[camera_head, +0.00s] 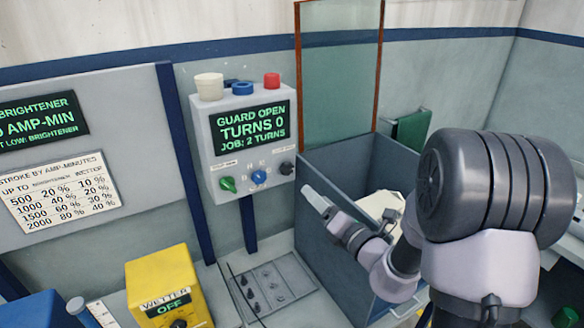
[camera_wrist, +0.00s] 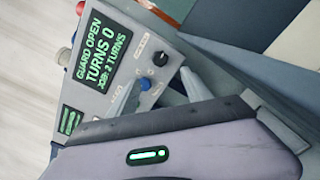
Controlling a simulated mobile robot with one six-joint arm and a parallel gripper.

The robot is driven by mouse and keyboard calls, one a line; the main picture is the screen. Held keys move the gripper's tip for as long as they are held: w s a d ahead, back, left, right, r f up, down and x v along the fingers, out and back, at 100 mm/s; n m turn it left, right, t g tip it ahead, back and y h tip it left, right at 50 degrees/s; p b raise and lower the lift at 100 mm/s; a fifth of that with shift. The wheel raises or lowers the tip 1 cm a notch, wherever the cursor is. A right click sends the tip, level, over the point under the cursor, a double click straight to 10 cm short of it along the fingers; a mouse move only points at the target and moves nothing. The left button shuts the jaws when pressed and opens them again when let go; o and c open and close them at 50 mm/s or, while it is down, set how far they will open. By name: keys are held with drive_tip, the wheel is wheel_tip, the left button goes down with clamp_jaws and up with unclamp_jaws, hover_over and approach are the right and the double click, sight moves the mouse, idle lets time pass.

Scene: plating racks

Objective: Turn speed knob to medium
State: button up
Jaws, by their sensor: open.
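Below the screen are a green knob (camera_head: 227,184), a blue knob (camera_head: 259,177) and a black knob (camera_head: 287,168). Their labels are too small to read surely, so I cannot tell which is the speed knob or its setting. In the wrist view, the blue knob (camera_wrist: 145,84) and black knob (camera_wrist: 160,58) show just beyond the fingers; the green knob is not seen. My gripper (camera_head: 314,199) is open and empty, lower right of the knobs, apart from them.
An open grey tank (camera_head: 310,245) with a raised glass guard (camera_head: 338,65) stands right of the box. A yellow WETTER box (camera_head: 163,280) reading OFF is at lower left. A blue post (camera_head: 185,150) stands left of the control box. Buttons, one red (camera_head: 272,80), top it.

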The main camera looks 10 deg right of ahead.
sight(289, 170)
drive_tip(key=x, duration=1.4)
drive_tip(key=shift+w+a, duration=0.1)
drive_tip(key=shift+c, duration=0.2)
clamp_jaws()
